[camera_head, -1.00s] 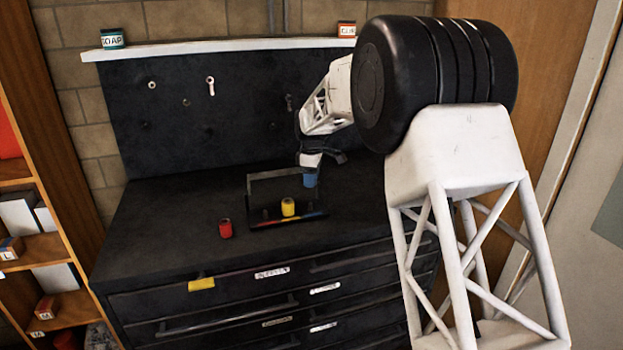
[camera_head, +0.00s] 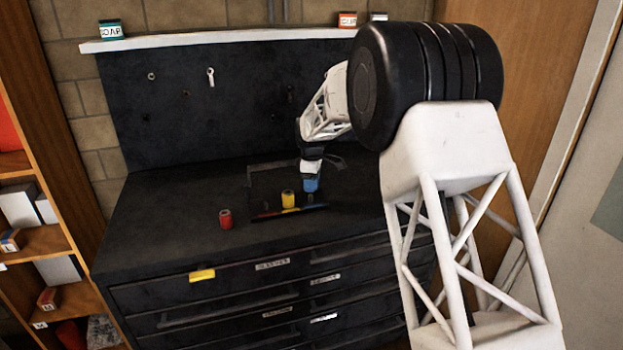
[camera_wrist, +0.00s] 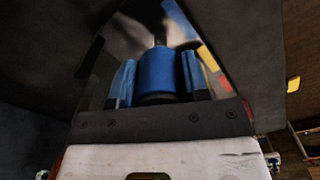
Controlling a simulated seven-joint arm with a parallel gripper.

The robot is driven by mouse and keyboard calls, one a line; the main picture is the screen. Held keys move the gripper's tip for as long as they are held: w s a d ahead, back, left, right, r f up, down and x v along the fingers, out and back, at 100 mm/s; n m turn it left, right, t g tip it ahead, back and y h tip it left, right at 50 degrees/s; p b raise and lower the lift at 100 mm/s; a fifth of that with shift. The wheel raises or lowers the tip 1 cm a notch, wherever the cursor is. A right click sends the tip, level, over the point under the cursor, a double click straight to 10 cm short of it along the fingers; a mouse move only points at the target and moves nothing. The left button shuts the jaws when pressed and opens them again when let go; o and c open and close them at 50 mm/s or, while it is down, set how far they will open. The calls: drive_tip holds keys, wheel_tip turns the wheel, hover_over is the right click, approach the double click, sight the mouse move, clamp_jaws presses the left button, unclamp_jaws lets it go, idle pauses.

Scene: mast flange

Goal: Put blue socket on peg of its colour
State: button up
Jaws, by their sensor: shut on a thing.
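The blue socket (camera_head: 311,185) is held upright in my gripper (camera_head: 311,176), at the right end of the dark rack (camera_head: 262,216). In the wrist view the blue socket (camera_wrist: 157,72) sits between the two fingers, which press its sides. A dark, thin post (camera_wrist: 160,32) shows just past the socket; I cannot tell whether the socket is around it. The yellow socket (camera_head: 288,199) stands on the rack, left of my gripper. The red socket (camera_head: 226,219) stands on the bench top, left of the rack. The pegs' colours are hard to make out.
The dark bench top (camera_head: 160,220) is clear to the left. A pegboard (camera_head: 150,120) with a hanging wrench (camera_head: 211,77) stands behind, under a white shelf (camera_head: 220,40) with small tins.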

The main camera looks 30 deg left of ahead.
drive_tip(key=shift+f, duration=0.35)
drive_tip(key=shift+f, duration=2.15)
idle(2.3)
drive_tip(key=o, duration=1)
drive_tip(key=shift+o, duration=0.2)
drive_tip(key=shift+r, duration=3.9)
